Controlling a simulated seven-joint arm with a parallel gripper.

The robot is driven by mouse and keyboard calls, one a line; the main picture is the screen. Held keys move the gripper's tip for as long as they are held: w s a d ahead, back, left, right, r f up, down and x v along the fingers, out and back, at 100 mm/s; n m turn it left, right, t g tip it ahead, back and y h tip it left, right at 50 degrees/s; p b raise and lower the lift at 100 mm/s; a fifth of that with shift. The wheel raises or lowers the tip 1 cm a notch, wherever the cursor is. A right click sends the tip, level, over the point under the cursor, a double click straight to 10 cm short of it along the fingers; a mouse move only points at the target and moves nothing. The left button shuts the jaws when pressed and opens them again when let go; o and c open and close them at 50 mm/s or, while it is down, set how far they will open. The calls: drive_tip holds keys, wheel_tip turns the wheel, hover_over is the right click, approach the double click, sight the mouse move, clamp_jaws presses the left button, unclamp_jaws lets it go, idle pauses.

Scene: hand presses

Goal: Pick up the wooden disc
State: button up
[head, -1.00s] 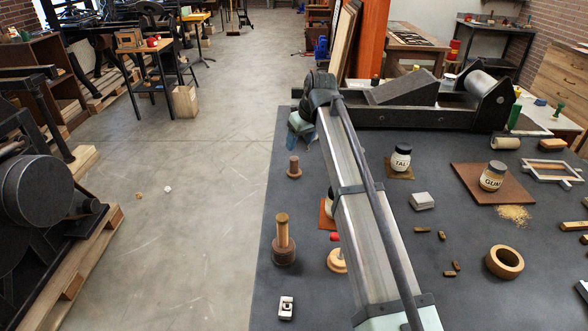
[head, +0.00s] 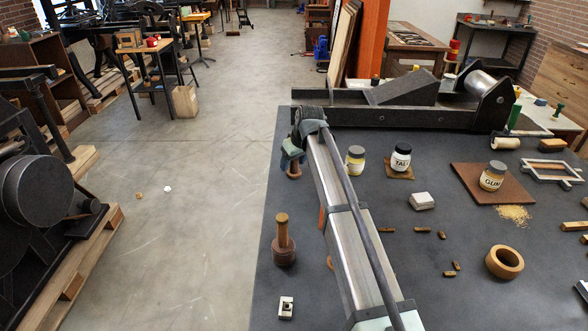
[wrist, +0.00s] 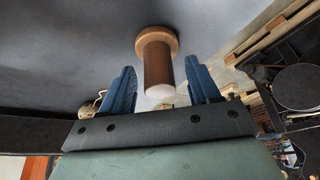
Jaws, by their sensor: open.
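A brown wooden piece with a round disc-like flange (wrist: 157,41) and a stem (wrist: 158,68) shows in the wrist view; the stem has a pale end. My gripper (wrist: 160,72) is open, with one blue finger on each side of the stem and visible gaps between. In the head view my gripper (head: 292,153) is over the wooden piece, whose lower part (head: 294,174) shows beneath it; the rest is hidden. I cannot tell for sure that this piece is the wooden disc. A tan wooden ring (head: 504,262) lies at the right of the dark table.
A wooden-handled tool (head: 283,243) stands near the table's left edge. A black press (head: 410,103) spans the back. My arm hides part of the table.

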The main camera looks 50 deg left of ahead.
drive_tip(key=shift+a+f, duration=0.2)
drive_tip(key=shift+f, duration=0.25)
drive_tip(key=shift+c, duration=0.2)
drive_tip(key=c, duration=0.8)
